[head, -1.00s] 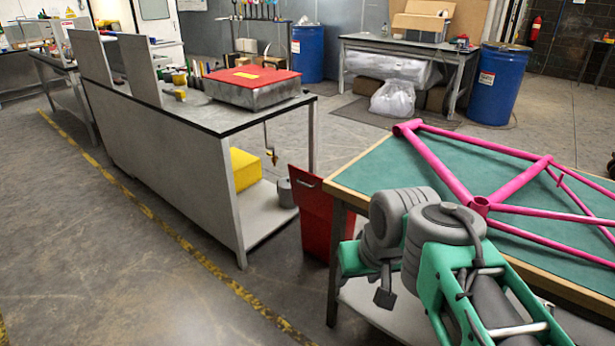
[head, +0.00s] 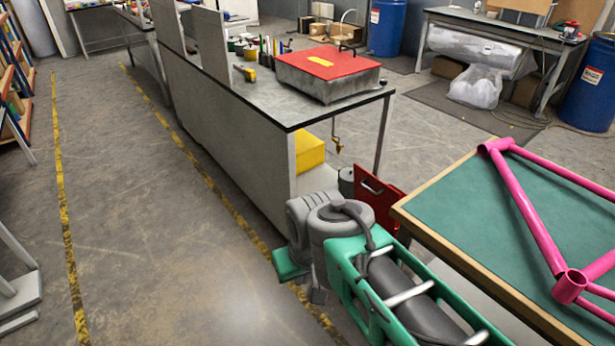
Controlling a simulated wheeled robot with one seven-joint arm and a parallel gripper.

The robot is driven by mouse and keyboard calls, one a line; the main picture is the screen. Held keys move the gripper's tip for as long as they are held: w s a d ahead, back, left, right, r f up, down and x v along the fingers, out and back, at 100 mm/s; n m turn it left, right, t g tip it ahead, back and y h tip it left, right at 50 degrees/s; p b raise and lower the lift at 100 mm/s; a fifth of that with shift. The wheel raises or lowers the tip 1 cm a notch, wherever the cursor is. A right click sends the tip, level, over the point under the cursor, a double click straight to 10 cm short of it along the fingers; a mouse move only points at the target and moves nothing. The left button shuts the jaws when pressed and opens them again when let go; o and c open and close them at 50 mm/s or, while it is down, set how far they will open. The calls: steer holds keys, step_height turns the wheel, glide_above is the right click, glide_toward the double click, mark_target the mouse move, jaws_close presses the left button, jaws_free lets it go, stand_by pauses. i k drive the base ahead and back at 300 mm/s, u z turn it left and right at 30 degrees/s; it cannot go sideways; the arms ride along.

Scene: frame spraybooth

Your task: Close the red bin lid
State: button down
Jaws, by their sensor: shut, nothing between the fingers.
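The red bin (head: 388,227) stands on the floor between the grey workbench and the green-topped table. My arm and the table edge hide the lower bin. My arm's green and grey links reach in from the lower right and end in front of the bin in this view. My gripper itself cannot be made out.
The grey workbench (head: 230,135) carries a metal box with a red top (head: 325,62). A yellow block (head: 310,150) sits on its lower shelf. The green-topped table (head: 470,215) holds a pink bicycle frame (head: 525,205). The floor at left is open, with yellow-black lines (head: 65,215).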

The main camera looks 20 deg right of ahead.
mark_target(371, 201)
steer(key=u, duration=0.3)
steer(key=i, duration=1.2)
steer(key=z, duration=0.5)
steer(key=i, duration=1.05)
steer(key=z, duration=1)
steer(key=i, duration=0.3)
steer(key=z, duration=0.15)
